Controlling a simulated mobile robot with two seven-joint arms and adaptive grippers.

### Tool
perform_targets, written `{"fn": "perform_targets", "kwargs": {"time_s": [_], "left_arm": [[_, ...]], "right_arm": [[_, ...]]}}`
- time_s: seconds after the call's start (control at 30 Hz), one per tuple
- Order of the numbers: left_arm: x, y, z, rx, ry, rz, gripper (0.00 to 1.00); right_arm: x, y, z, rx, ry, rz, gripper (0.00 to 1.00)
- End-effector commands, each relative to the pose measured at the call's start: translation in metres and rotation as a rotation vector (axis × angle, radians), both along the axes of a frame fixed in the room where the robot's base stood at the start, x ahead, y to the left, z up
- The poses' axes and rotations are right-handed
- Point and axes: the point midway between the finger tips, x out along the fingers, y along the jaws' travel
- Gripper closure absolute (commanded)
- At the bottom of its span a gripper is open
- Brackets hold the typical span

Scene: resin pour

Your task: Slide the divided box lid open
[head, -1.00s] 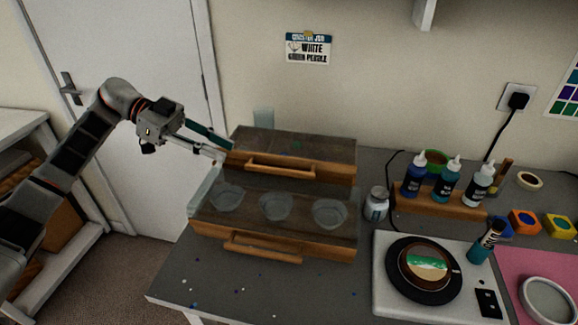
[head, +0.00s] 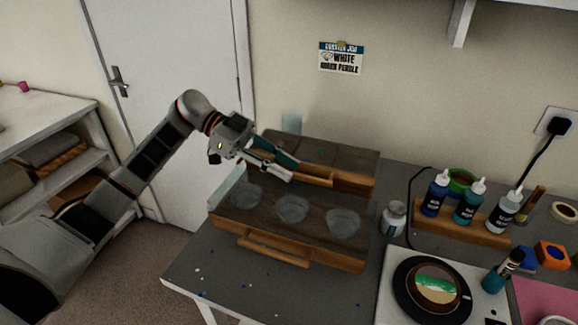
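The divided box (head: 318,257) is wooden, with a lower front part and a raised rear part, and stands on the grey workbench. Three clear round cups (head: 292,209) show in a row in its front part. One wooden handle (head: 318,181) runs along the raised rear part and another (head: 272,252) is on the front face. I cannot tell where the lid's edges lie. My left gripper (head: 293,173) is at the left end of the rear handle, fingers slightly apart, partly covering it. Whether it touches the handle is unclear. My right gripper is not in view.
A small jar (head: 393,218) stands just right of the box. Beyond it are a wooden rack (head: 460,232) of several bottles and a white board (head: 388,300) with a dark turntable (head: 405,290). The bench's front left is clear apart from small specks.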

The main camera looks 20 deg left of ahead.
Motion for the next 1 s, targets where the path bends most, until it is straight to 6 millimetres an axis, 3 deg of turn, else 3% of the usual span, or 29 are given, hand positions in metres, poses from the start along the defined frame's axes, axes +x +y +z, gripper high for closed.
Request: {"fn": "perform_targets", "kwargs": {"time_s": [0.17, 0.43, 0.53, 1.0], "left_arm": [[-0.0004, -0.0118, -0.0051, 0.0, 0.001, 0.002, 0.76], [-0.0004, -0.0131, -0.0061, 0.001, 0.001, 0.001, 0.76], [-0.0003, -0.013, -0.006, 0.001, 0.001, 0.001, 1.0], [-0.0002, -0.0047, -0.0063, 0.003, 0.001, 0.003, 1.0]], "right_arm": [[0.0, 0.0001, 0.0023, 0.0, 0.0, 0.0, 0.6], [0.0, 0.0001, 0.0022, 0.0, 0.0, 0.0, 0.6], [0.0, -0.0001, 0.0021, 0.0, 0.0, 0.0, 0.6], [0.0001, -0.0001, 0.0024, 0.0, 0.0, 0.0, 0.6]]}}
